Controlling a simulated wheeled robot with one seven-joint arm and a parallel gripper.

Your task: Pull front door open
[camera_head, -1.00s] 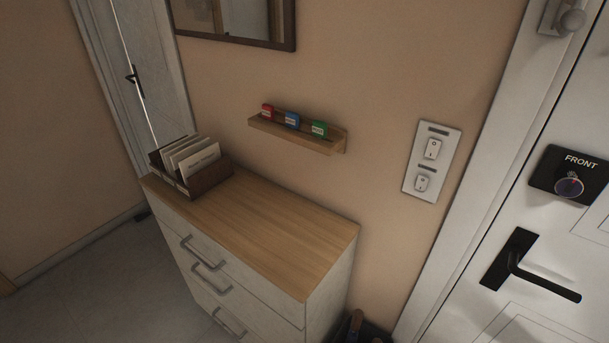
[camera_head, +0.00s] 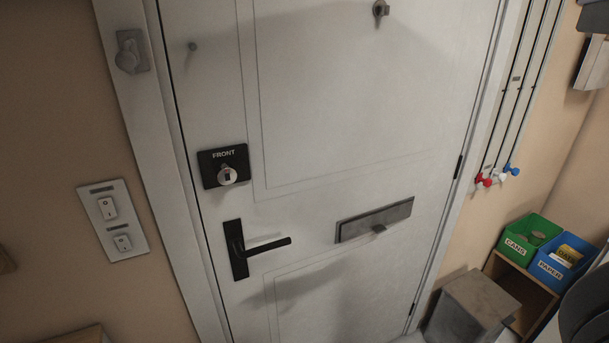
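The white front door (camera_head: 350,110) fills the middle of the head view and looks shut in its frame. A black lever handle (camera_head: 262,246) sits on its left side, with the lever pointing right and about level. Above the handle is a black lock plate (camera_head: 224,165) marked FRONT, with a round silver part in it. A metal letter slot (camera_head: 374,219) is right of the handle. Hinges show along the door's right edge. My gripper is not in view.
A light switch panel (camera_head: 114,220) is on the wall left of the door. At right are a grey box (camera_head: 470,306), a green CANS bin (camera_head: 529,236) and a blue PAPER bin (camera_head: 560,267) on a wooden shelf. A dark rounded object (camera_head: 588,300) is at the right edge.

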